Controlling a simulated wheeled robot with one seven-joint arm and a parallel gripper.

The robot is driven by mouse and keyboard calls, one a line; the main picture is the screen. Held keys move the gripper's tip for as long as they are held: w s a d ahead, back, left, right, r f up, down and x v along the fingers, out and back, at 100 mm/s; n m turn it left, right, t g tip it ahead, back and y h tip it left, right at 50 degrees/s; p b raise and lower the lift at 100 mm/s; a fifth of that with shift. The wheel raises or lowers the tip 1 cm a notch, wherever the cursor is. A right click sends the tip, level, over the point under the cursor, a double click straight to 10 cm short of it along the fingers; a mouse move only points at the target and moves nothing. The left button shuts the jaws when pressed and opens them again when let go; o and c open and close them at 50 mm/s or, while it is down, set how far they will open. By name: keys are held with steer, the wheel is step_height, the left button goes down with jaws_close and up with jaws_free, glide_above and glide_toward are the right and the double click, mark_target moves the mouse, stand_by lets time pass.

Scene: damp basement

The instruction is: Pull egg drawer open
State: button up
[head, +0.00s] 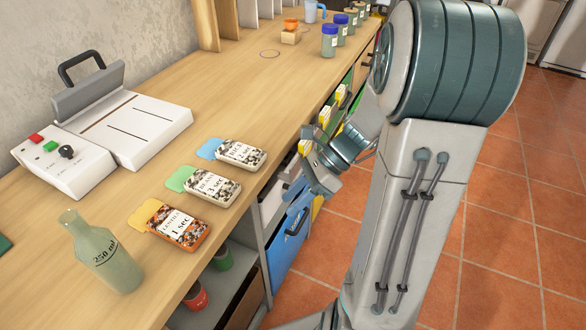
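A row of drawers and open bins runs along the front of the counter, below its edge. A blue drawer front (287,243) with a dark handle (297,222) is the nearest one. Farther back are compartments with yellow items (324,117) and green parts. I cannot read any label that marks the egg drawer. My gripper (304,188) is at the counter front, just above and beside the blue drawer front. Its fingers are small and partly hidden by my arm, so I cannot tell whether they touch a handle or are apart.
On the wooden counter (232,85) stand a white sealer-like device (135,128), a glass bottle (103,255), three labelled packets (208,187) and several blue-lidded jars (329,42). Under the near counter is a shelf with a red cup (196,297). The tiled floor (510,215) at right is clear.

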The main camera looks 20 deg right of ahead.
steer(key=w+d+f+m+t+y+b, duration=0.2)
steer(key=w+d+f+m+t+b, duration=0.25)
steer(key=d+f+m+t, duration=0.6)
steer(key=w+d+f+m+t+y+b, duration=0.35)
steer(key=d+f+m+t+b, duration=0.3)
steer(key=m, duration=0.75)
steer(key=shift+g+h, duration=0.45)
steer(key=shift+g, duration=0.45)
steer(key=x, duration=0.4)
steer(key=w+d+b+x, duration=0.1)
steer(key=x, duration=0.3)
steer(key=b+x, duration=0.1)
steer(key=x, duration=0.4)
steer(key=shift+w+d+f, duration=0.2)
jaws_close()
